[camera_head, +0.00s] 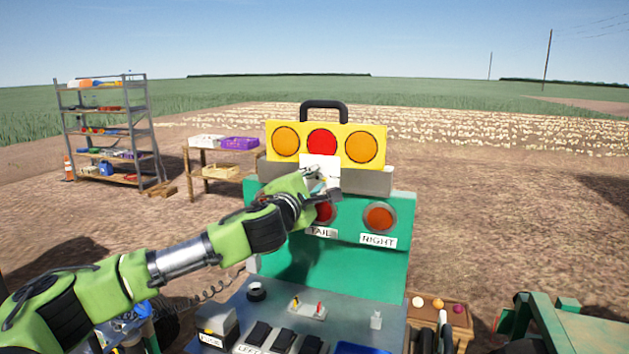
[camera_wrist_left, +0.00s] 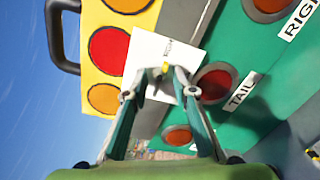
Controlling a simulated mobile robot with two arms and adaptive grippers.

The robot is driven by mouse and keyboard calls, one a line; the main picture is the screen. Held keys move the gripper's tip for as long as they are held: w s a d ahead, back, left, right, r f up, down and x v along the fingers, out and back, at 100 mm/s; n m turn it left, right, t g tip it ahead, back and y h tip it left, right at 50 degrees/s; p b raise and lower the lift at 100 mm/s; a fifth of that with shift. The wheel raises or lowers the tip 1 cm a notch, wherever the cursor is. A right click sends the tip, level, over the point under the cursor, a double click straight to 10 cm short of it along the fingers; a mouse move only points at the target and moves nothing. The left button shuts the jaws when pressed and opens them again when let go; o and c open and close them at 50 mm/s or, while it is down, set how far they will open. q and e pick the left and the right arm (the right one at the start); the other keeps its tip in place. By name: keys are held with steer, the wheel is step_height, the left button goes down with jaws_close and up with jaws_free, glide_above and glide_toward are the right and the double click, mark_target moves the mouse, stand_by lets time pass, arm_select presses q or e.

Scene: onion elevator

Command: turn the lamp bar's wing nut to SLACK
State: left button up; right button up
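The lamp bar (camera_head: 275,157) is yellow with two orange lamps and a red one between them, and has a black carry handle on top. A white plate (camera_wrist_left: 146,50) with small lettering, too small to read, is on its lower middle. The small wing nut (camera_wrist_left: 157,75) shows in front of the plate in the left wrist view; its exact angle is hard to tell. My left gripper (camera_wrist_left: 154,87) is open, its fingertips apart on either side of the wing nut. In the head view my left gripper (camera_head: 325,183) hides the nut. My right gripper is out of view.
The green board (camera_head: 335,258) below carries red and orange lamps labelled TAIL and RIGHT. A grey control desk (camera_head: 262,308) with switches is in front. A crate (camera_head: 460,318) with onions stands at right. A shelf (camera_head: 108,132) and table (camera_head: 212,172) stand back left.

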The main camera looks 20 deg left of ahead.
arm_select(q)
jaws_close()
